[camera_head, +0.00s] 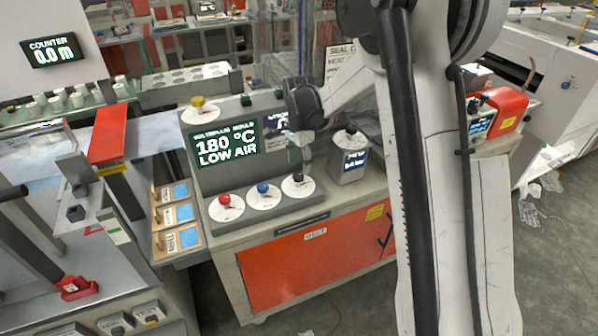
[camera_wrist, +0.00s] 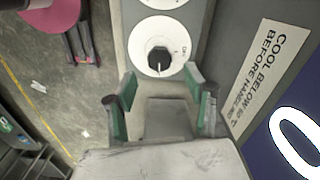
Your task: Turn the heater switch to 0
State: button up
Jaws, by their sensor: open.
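A black knob with a white pointer line on a round white dial (camera_head: 298,186) is the rightmost of three dials on the machine's front ledge. In the wrist view the black knob (camera_wrist: 158,61) sits just beyond and between my fingertips, with small lettering at the dial's right edge. I cannot read which dial is the heater switch. My gripper (camera_head: 302,158) is above the black knob, pointing down, with its green-padded fingers (camera_wrist: 162,85) apart and nothing between them. A red knob (camera_head: 224,199) and a blue knob (camera_head: 262,188) sit on the dials to the left.
A display (camera_head: 228,147) reads 180 °C LOW AIR. A box with another black knob on top (camera_head: 350,137) stands close right of my gripper. A yellow knob (camera_head: 198,103) is at the upper left. A warning sign (camera_wrist: 262,75) is on the panel beside the dials.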

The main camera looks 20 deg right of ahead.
aim_at(299, 174)
jog(key=shift+f, duration=2.35)
jog(key=c, duration=1.1)
